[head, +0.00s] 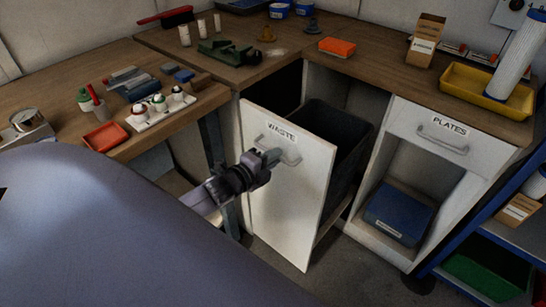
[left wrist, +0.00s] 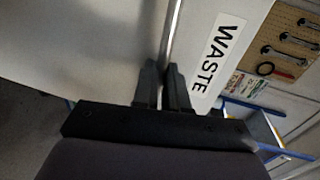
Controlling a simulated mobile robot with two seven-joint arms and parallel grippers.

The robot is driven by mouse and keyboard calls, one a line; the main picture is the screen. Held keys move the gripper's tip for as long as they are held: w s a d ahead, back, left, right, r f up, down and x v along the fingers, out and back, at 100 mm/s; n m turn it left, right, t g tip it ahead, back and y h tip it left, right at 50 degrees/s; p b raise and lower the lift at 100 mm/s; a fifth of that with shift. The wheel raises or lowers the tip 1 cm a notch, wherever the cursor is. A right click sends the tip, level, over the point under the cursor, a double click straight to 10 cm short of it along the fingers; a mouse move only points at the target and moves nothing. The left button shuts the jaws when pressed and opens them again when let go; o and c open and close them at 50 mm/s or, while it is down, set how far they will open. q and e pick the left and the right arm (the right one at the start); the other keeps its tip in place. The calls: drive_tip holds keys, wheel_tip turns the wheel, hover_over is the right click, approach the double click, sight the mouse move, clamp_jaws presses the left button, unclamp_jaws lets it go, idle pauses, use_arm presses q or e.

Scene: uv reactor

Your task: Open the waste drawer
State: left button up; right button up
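The waste drawer (head: 290,195) stands pulled well out of the cabinet, its white front marked with a WASTE label (head: 281,132). A black bin (head: 350,155) shows inside it. My left gripper (head: 267,158) is at the left part of the drawer's grey bar handle (head: 291,157). In the left wrist view the two dark fingers (left wrist: 164,80) stand close together, one on each side of the handle bar (left wrist: 172,35), and look shut on it. The label (left wrist: 217,62) is just right of them. The fingers' contact with the bar is partly hidden. My right gripper is not in view.
A PLATES drawer (head: 440,132) is shut to the right, above an open shelf with a blue box (head: 398,212). A wooden bench (head: 60,90) with small items stands at the left. A blue-framed rack (head: 470,235) stands at the right. Some floor is clear before the drawer.

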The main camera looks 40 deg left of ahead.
use_arm(q)
drive_tip(key=o, duration=0.4)
drive_tip(key=shift+s, duration=0.1)
drive_tip(key=shift+v, duration=3.5)
drive_tip(key=shift+a, duration=0.1)
drive_tip(key=s+d+f+n+g, duration=0.1)
drive_tip(key=s+d+f+n, duration=0.1)
drive_tip(key=s+d+n, duration=0.2)
drive_tip(key=s+d+f+n+g+p, duration=0.1)
drive_tip(key=s+d+f+n+g, duration=0.1)
drive_tip(key=s+d+n, duration=0.3)
drive_tip(key=s+d+f+n+g+h+p, duration=0.1)
drive_tip(key=s+d+f+n+g, duration=0.1)
drive_tip(key=s+d+f+n, duration=0.2)
drive_tip(key=shift+s+d+f+n, duration=0.1)
drive_tip(key=shift+s+d+n, duration=0.4)
drive_tip(key=shift+n, duration=0.4)
drive_tip(key=shift+s+d+f+n, duration=0.1)
drive_tip(key=shift+s+d+n, duration=0.15)
drive_tip(key=shift+s+n, duration=0.6)
